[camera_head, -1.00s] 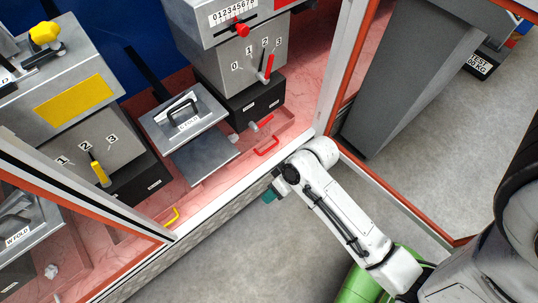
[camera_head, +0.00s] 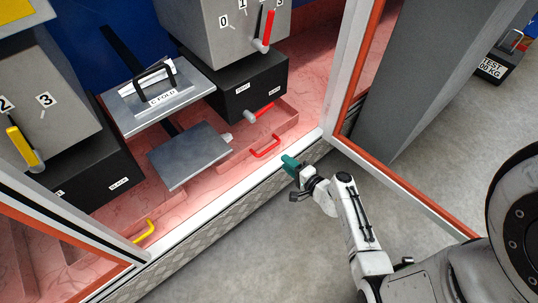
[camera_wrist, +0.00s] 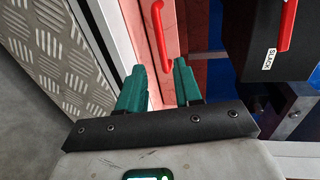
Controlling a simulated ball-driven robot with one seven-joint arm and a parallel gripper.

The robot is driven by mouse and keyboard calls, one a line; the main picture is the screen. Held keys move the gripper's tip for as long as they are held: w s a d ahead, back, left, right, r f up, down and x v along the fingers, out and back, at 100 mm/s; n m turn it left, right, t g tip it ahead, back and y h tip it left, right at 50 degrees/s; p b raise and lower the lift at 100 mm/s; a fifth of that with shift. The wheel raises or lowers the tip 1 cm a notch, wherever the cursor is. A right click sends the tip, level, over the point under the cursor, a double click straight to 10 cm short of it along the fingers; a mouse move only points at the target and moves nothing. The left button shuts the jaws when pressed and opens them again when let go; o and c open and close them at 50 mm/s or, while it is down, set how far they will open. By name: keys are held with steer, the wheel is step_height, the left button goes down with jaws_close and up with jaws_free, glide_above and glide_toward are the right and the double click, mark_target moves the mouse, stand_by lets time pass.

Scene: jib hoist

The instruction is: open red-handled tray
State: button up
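The red tray handle (camera_head: 265,147) sits at the front edge of a shallow pinkish tray (camera_head: 284,127) on the cabinet floor. It also shows in the wrist view (camera_wrist: 158,35), ahead of the fingers. The tray looks pushed in, but its exact position is hard to tell against the similarly coloured floor. My gripper (camera_head: 290,163), with teal fingers, is just outside the cabinet sill, to the right of and nearer than the handle. In the wrist view my gripper (camera_wrist: 159,84) has its fingers apart with nothing between them, and the handle lies beyond the fingertips, not touched.
The white sill (camera_head: 215,195) runs along the cabinet front, with an orange-edged frame (camera_head: 400,190) to the right. A black box (camera_head: 245,88) with a red lever stands behind the tray. A grey plate (camera_head: 190,155) is to the left, and a yellow handle (camera_head: 145,230) is lower left.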

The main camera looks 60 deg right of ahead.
mark_target(269, 148)
steer(key=b+x, duration=0.2)
steer(key=x, duration=0.8)
steer(key=shift+w+d+b, duration=0.1)
steer(key=shift+w+b, duration=0.25)
steer(key=shift+b, duration=0.05)
jaws_close()
